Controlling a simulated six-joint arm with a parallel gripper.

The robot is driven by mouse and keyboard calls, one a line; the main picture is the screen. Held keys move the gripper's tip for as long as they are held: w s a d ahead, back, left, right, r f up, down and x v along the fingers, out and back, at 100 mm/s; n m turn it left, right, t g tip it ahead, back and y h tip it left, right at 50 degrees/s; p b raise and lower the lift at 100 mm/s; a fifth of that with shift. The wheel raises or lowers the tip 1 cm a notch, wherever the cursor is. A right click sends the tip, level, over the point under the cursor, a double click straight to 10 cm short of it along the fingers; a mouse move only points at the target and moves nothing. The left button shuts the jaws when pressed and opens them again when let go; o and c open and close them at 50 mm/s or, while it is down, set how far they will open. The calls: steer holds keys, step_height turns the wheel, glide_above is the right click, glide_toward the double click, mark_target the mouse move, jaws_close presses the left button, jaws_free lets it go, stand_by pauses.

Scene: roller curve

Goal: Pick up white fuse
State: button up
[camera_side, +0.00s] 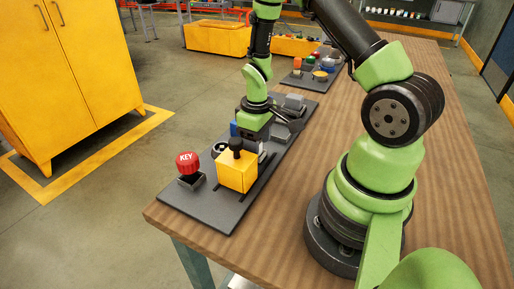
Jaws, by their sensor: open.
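My gripper (262,132) is low over the middle of the dark board (215,208), pointing down among the parts there. Its jaws are open, though the fingertips are small and partly lost against the dark parts. I cannot clearly make out a white fuse. A small pale piece (262,155) shows just below my gripper, behind the yellow box, and I cannot tell what it is.
A blue part (233,128) and grey blocks (294,102) are close to my gripper.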

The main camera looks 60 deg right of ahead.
jaws_close()
steer(key=shift+r, duration=0.15)
